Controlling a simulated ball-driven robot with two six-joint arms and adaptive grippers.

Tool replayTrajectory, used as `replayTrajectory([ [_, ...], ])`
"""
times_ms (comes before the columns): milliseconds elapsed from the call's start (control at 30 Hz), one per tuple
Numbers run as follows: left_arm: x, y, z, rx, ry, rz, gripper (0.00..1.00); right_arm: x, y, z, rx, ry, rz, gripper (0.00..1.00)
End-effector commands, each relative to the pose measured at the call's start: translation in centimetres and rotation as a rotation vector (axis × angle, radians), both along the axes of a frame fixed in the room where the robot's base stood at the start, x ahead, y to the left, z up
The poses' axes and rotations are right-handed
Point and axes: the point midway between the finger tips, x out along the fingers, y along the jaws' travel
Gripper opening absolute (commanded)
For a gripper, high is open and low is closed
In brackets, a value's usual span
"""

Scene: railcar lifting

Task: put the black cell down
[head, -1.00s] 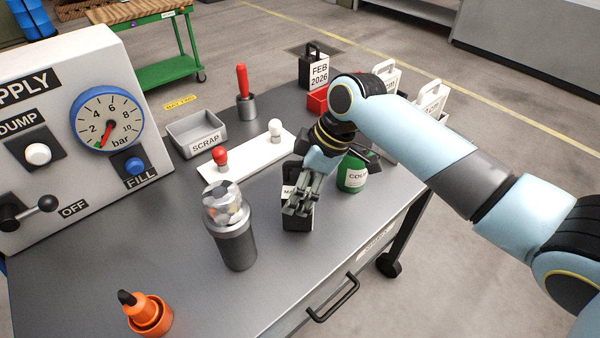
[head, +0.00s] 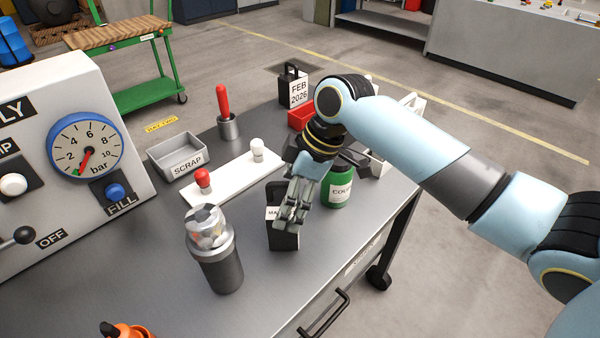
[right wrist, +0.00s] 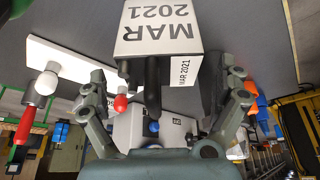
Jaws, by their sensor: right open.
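The black cell (head: 284,239) with a white label stands on the grey tabletop, partly hidden by my gripper in the head view. In the right wrist view the cell (right wrist: 160,28) shows its "MAR 2021" label and dark handle. My right gripper (head: 299,205) is at the top of the cell. In the right wrist view the fingers of this gripper (right wrist: 166,95) are spread apart, one on each side of the handle, with gaps visible. My left gripper is not in view.
A clear-topped grey canister (head: 214,255) stands left of the cell. A green can (head: 338,188) stands close behind on the right. A white plate (head: 232,180) with red and white knobs, a scrap tray (head: 180,158) and a "FEB 2026" cell (head: 293,88) lie farther back.

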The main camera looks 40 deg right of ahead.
Motion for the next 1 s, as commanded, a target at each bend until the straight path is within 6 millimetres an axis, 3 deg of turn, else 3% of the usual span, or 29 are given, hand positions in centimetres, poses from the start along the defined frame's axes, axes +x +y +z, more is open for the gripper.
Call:
replayTrajectory([
  [200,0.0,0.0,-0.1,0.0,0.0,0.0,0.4,-1.2,-1.6,4.7,-0.005,-0.004,0.002,1.0],
  [400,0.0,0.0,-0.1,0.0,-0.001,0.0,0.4,-2.0,-2.4,7.5,-0.002,-0.002,0.002,1.0],
  [1000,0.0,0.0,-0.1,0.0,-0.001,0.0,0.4,-2.2,-2.6,8.3,0.001,0.0,0.0,1.0],
])
